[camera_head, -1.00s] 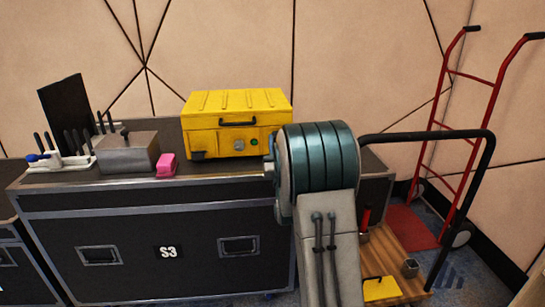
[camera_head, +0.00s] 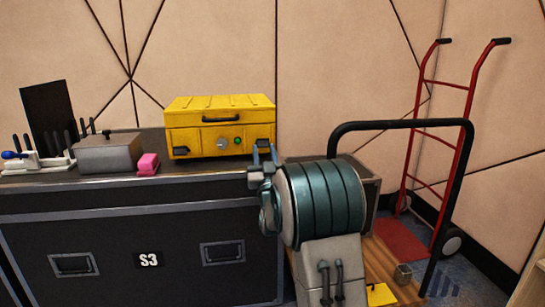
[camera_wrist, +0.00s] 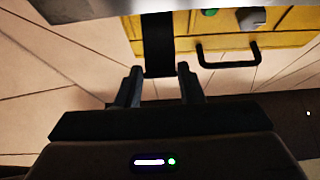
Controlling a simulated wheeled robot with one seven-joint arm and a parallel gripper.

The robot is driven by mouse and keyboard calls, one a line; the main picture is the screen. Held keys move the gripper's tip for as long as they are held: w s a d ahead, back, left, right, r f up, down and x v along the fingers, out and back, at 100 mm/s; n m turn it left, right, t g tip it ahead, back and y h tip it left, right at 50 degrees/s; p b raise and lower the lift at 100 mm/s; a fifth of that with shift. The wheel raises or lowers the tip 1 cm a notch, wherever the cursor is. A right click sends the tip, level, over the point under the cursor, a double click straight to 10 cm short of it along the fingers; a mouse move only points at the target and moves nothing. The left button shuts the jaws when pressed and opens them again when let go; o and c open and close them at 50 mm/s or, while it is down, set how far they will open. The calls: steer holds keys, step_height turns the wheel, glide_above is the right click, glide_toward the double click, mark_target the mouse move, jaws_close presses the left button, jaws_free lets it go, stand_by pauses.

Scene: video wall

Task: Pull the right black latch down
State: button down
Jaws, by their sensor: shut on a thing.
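The yellow case (camera_head: 222,108) stands on the black flight case, with a black handle (camera_head: 221,119) on its front. Its left black latch (camera_head: 180,151) is at the lower left of the front. The right black latch (camera_head: 267,144) is at the lower right, partly hidden by my gripper (camera_head: 262,155). In the wrist view, where the yellow case appears upside down, the right latch (camera_wrist: 158,45) reaches between the fingertips of my gripper (camera_wrist: 160,74). My gripper is shut on this latch. The exact contact is hard to see.
A pink block (camera_head: 148,164), a grey metal box (camera_head: 108,154) and a white tool holder (camera_head: 45,162) stand left of the yellow case. A black push-bar cart (camera_head: 400,124) and a red hand truck (camera_head: 463,125) stand at the right. The flight case (camera_head: 130,235) fills the front left.

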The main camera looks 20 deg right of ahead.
steer(key=shift+w+f, duration=0.15)
steer(key=shift+f, duration=0.65)
steer(key=c, duration=1.1)
jaws_free()
steer(key=shift+w, duration=0.1)
steer(key=shift+o, duration=0.7)
steer(key=shift+w+f, duration=0.1)
steer(key=shift+w, duration=0.05)
steer(key=p+v, duration=0.1)
steer(key=v, duration=1.3)
steer(key=shift+r+p, duration=0.2)
steer(key=shift+p, duration=0.2)
steer(key=shift+d+r, duration=0.1)
